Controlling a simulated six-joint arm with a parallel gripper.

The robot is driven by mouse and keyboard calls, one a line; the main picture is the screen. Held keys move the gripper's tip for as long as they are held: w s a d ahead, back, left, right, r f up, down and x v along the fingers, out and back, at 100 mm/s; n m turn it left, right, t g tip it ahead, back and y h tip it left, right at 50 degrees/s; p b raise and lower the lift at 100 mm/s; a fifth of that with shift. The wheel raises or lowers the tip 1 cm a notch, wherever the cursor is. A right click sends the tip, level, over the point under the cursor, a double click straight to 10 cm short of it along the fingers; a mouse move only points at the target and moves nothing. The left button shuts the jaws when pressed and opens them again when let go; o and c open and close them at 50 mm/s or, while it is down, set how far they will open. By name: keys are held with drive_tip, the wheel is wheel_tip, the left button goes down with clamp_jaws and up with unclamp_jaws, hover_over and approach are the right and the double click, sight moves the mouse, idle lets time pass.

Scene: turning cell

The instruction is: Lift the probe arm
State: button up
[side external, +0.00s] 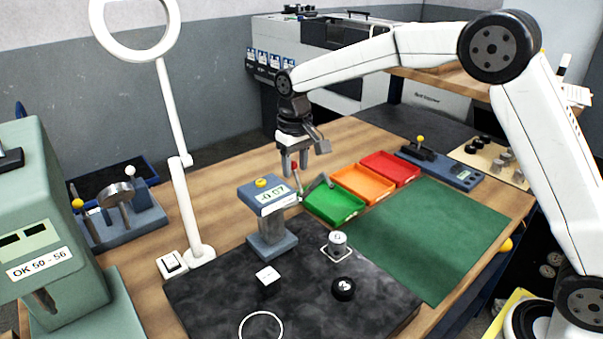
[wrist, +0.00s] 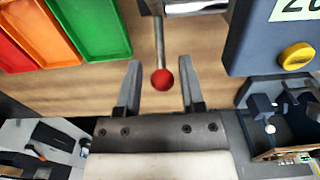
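The probe arm is a thin metal lever with a red ball tip. Its red ball (wrist: 162,79) lies between my open fingers in the wrist view, apart from both. In the side view the red ball (side external: 294,166) shows at my fingertips, beside the blue-grey gauge (side external: 268,200) with its digital display and yellow button. My gripper (side external: 295,170) is above the bench, fingers pointing down; it also shows in the wrist view (wrist: 160,95), open and empty. The gauge's yellow button (wrist: 297,56) shows at the right of the wrist view.
Green (side external: 333,205), orange (side external: 362,184) and red (side external: 391,167) trays lie right of the gauge. A magnifier lamp (side external: 180,190) stands left. A metal cylinder (side external: 337,243), a black knob (side external: 343,289) and a white block (side external: 268,275) are on the dark plate. The green mat (side external: 435,240) is clear.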

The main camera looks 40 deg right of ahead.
drive_tip(key=shift+r, duration=4.55)
drive_tip(key=shift+s, duration=0.1)
drive_tip(key=s+d+f+t, duration=0.1)
drive_tip(key=s+d+f, duration=0.2)
drive_tip(key=s+f, duration=0.5)
drive_tip(key=s+d+f+t, duration=0.1)
drive_tip(key=s+d+f, duration=0.2)
drive_tip(key=s+f, duration=0.6)
drive_tip(key=s, duration=0.7)
drive_tip(key=shift+d+t, duration=0.2)
drive_tip(key=shift+t, duration=0.1)
drive_tip(key=shift+w, duration=0.1)
